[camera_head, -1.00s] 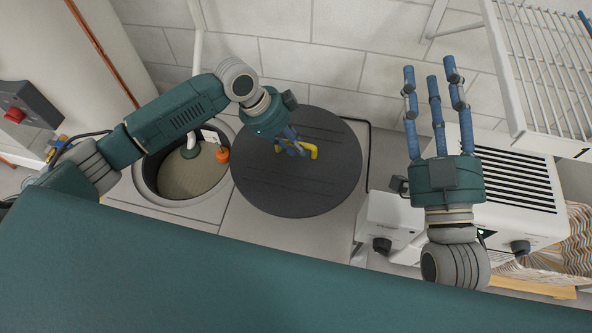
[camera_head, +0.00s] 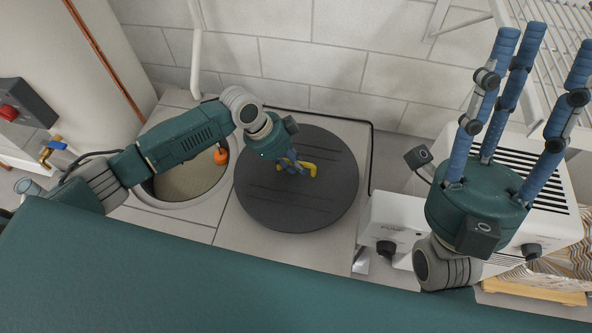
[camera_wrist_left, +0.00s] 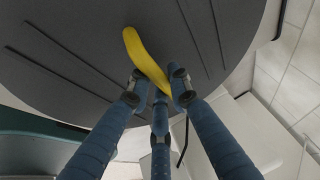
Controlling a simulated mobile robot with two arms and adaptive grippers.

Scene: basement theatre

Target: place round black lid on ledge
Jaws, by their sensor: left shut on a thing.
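The round black lid (camera_head: 275,205) is a flat dark disc with a yellow handle (camera_head: 310,170). My left gripper (camera_head: 296,164) is shut on the yellow handle, above the middle of the lid. The left wrist view shows the fingers (camera_wrist_left: 155,88) around the curved yellow handle (camera_wrist_left: 145,58), with the lid (camera_wrist_left: 80,50) behind. The lid lies roughly level over the pale ledge (camera_head: 235,225), right of the round pit; whether it touches the ledge cannot be told. My right gripper (camera_head: 545,50) is empty, its blue fingers spread, above the white appliance.
The open round pit (camera_head: 185,185) holds an orange float (camera_head: 221,157). A white appliance (camera_head: 395,215) with knobs stands right of the lid. A wire rack (camera_head: 560,20) is at upper right. A tiled wall (camera_head: 330,75) rises behind, with a white pipe (camera_head: 196,60).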

